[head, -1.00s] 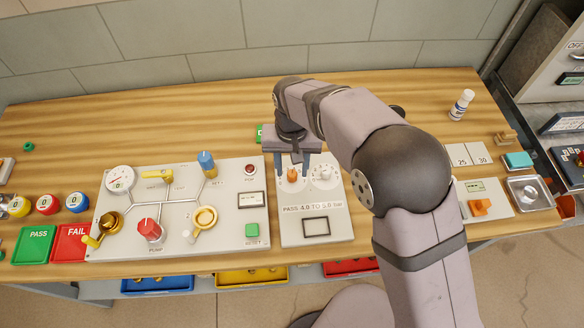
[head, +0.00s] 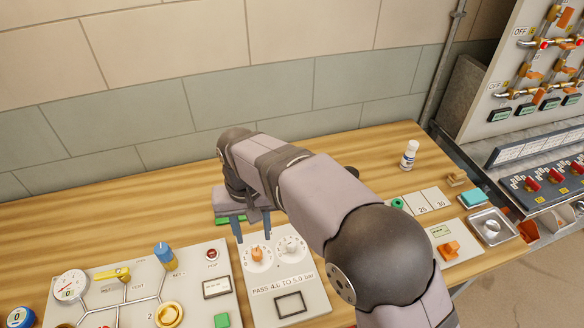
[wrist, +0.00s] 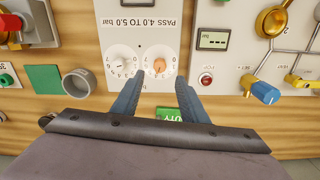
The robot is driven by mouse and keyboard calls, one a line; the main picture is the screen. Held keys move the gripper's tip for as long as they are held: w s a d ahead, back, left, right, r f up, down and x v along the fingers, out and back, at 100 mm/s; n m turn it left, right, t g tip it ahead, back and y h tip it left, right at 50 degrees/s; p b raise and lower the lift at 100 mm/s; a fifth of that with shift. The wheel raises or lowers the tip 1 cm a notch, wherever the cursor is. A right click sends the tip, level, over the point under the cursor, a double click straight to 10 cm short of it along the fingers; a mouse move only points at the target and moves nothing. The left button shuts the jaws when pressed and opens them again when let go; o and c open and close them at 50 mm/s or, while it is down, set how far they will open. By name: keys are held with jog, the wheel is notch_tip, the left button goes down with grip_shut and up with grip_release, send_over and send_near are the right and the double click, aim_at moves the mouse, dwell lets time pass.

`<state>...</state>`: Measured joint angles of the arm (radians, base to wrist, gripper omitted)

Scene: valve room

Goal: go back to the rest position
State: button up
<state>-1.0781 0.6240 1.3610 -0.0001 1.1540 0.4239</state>
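My gripper (head: 253,226) is above the back edge of the white dial panel (head: 313,312), marked PASS 4.0 TO 5.0 bar. In the wrist view my gripper (wrist: 158,92) has its two blue fingers spread apart with nothing between them. The orange-pointer dial (wrist: 157,63) lies just past the fingertips, and a white dial (wrist: 122,60) is beside it. Both dials also show in the head view, the orange one (head: 257,258) to the left of the white one (head: 290,247). I cannot tell the exact height of the fingers above the panel.
A valve panel (head: 130,285) with gauge, pipes and knobs lies to the left. A green plate (wrist: 170,115) is partly hidden under my gripper. A white bottle (head: 409,155), cards and a metal tray (head: 510,238) are at the right. The back of the wooden table is mostly clear.

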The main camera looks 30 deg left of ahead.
jog(key=w+d+r+m+p, duration=0.1)
jog(key=w+d+r+p, duration=0.15)
jog(key=d, duration=0.45)
jog(key=w+d+r+m+p, duration=0.1)
jog(key=w+d+r, duration=0.15)
jog(key=d, duration=0.45)
jog(key=w+d+r+m+p, duration=0.15)
jog(key=w+d, duration=0.25)
jog(key=d, duration=0.4)
jog(key=s+d+m+p, duration=0.2)
jog(key=s+d, duration=0.3)
jog(key=d, duration=0.5)
jog(key=s+d+r+m+p, duration=0.1)
jog(key=s+d+p, duration=0.3)
jog(key=d, duration=0.7)
jog(key=shift+s+d+r+m+p, duration=0.2)
jog(key=shift+s+d+m+p, duration=0.1)
jog(key=shift+s+m, duration=0.35)
jog(key=shift+f, duration=0.15)
notch_tip(320, 180, down, 24)
jog(key=b, duration=2.4)
jog(key=shift+b, duration=0.3)
